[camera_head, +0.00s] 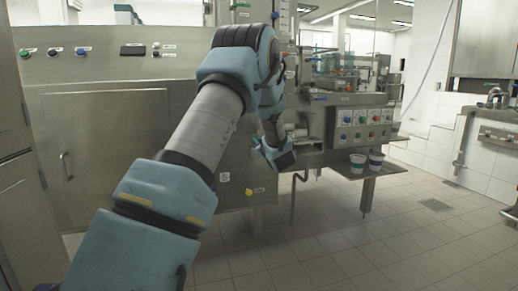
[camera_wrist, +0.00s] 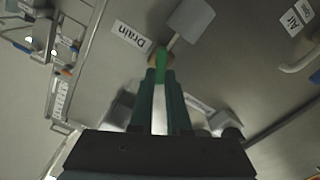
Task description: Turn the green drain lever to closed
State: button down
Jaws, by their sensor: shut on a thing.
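The green drain lever (camera_wrist: 161,66) shows in the wrist view, beside a white label reading "Drain" (camera_wrist: 132,35). My gripper (camera_wrist: 160,78) has its two dark green fingers closed around the lever's near end. The lever's far end and its pivot are partly hidden by the fingers. In the head view my arm reaches to the machine and my gripper (camera_head: 282,158) is low at its front. The lever cannot be made out there.
A steel machine panel (camera_head: 120,120) fills the left. A control box (camera_head: 362,127) with coloured knobs sits to the right. Two cups (camera_head: 357,163) (camera_head: 376,161) stand on a small shelf. An "Air" label (camera_wrist: 293,22) and a pipe are at the wrist view's right. The tiled floor is clear at right.

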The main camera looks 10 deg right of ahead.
jog(key=n+b, duration=0.4)
jog(key=f+n+b, duration=0.1)
jog(key=n+b, duration=0.3)
jog(key=b, duration=0.1)
jog(key=n+b, duration=0.4)
jog(key=b, duration=0.1)
jog(key=shift+a+f, duration=0.15)
jog(key=shift+a, duration=0.15)
jog(key=shift+b, duration=0.3)
jog(key=c, duration=0.9)
grip_release()
jog(key=s, duration=0.3)
jog(key=s+d+p, duration=0.1)
jog(key=s, duration=0.6)
jog(key=shift+s+d, duration=0.25)
jog(key=shift+s, duration=0.15)
